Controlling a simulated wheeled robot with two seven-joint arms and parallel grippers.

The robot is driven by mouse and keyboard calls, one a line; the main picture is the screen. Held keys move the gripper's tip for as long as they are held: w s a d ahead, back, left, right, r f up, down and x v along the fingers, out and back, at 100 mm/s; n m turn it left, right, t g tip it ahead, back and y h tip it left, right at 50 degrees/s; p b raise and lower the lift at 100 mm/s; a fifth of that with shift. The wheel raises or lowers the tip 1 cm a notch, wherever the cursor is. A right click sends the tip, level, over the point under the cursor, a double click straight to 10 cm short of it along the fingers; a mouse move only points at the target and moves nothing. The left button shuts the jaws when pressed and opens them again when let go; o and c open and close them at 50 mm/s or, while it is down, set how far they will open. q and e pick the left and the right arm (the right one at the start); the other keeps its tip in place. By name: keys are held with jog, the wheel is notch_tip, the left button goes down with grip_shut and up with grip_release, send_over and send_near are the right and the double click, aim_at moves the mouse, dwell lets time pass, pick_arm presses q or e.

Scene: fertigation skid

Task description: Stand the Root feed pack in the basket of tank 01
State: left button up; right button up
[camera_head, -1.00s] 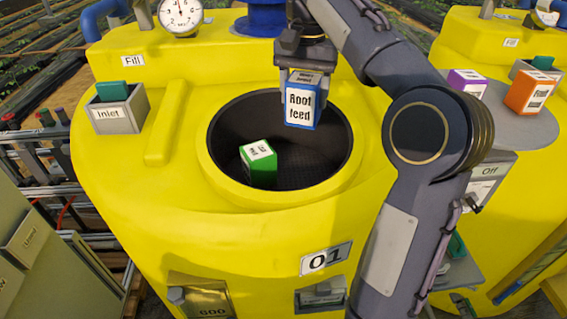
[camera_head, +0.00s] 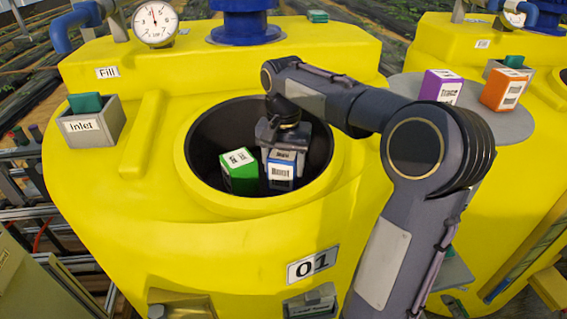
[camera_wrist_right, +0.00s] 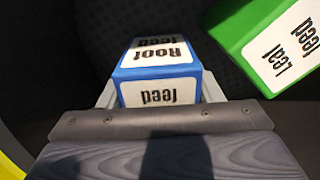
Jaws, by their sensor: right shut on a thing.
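The Root feed pack (camera_head: 281,172) is a blue box with white labels, low inside the dark round basket (camera_head: 212,130) in the top of yellow tank 01 (camera_head: 240,228). My right gripper (camera_head: 281,158) is shut on it from above. The right wrist view shows the pack (camera_wrist_right: 160,65) between the two fingers. The pack looks upright; I cannot tell whether its base touches the basket floor. A green Leaf feed pack (camera_head: 239,173) stands in the basket just left of it, also seen in the wrist view (camera_wrist_right: 265,40). My left gripper is not in view.
The basket's yellow rim (camera_head: 250,208) surrounds my right gripper. A grey Inlet box (camera_head: 92,125) is at left on the tank, below a gauge (camera_head: 156,23). Purple (camera_head: 440,86) and orange (camera_head: 504,90) packs stand on a grey round plate (camera_head: 490,125) at right.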

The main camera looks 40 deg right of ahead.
jog(key=o, duration=0.8)
jog(key=shift+f, duration=0.15)
jog(key=shift+c, duration=0.2)
jog(key=o, duration=0.5)
jog(key=shift+c, duration=0.2)
jog(key=shift+r, duration=0.3)
notch_tip(320, 180, up, 12)
jog(key=shift+f+p, duration=0.1)
jog(key=shift+p, duration=0.5)
